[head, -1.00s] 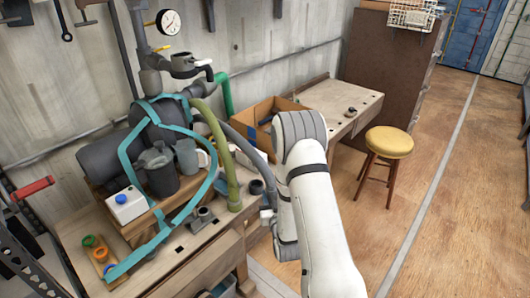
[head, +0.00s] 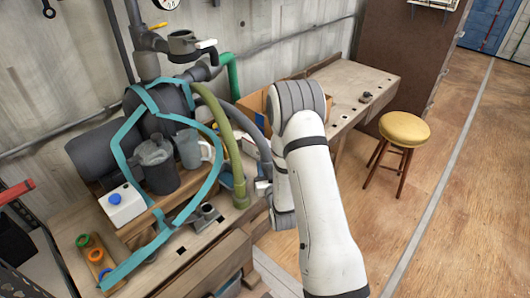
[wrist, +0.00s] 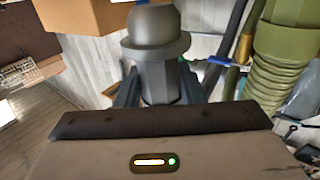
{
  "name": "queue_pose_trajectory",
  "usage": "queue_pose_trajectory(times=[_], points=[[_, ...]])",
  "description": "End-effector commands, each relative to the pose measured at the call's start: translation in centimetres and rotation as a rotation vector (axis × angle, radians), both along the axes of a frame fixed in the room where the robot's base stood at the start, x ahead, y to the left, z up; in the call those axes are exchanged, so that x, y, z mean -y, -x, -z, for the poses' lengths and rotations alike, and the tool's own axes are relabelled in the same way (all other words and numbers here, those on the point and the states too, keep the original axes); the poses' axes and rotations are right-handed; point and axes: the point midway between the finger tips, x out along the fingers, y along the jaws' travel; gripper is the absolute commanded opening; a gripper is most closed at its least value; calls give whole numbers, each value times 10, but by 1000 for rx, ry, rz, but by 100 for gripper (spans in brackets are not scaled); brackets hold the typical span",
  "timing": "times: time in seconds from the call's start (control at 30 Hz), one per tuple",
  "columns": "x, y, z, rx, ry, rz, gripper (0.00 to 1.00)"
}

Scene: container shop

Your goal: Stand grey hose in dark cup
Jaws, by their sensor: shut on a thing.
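The grey hose (head: 249,127) arches from the pipework behind the olive hose down to my gripper (head: 264,187), at the bench's right edge. In the wrist view my gripper (wrist: 158,92) is shut on a grey, flanged piece (wrist: 156,40), which looks like the hose's end fitting. Its far tip is not clear. I cannot pick out the dark cup for certain now; the area beside the olive hose's foot is partly covered by my gripper and arm. A dark grey jug (head: 157,166) stands on the wooden riser.
The olive hose (head: 229,140) stands upright beside my gripper and also shows in the wrist view (wrist: 271,78). A teal hose (head: 212,180) loops over the bench. A grey fitting (head: 205,217) sits at its front. A yellow stool (head: 404,129) stands right on open floor.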

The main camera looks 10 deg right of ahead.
Motion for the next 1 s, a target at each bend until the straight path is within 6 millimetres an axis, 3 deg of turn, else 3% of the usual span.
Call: queue_pose_trajectory(times=[0.03,0.17,0.5,0.73,1.0], points=[[0,-7,10,9,0,-7,6],[-2,-26,15,11,1,-35,6],[-5,-62,8,12,1,-106,6],[-4,-70,-3,13,2,-137,6],[2,-64,-20,9,1,-141,6]])
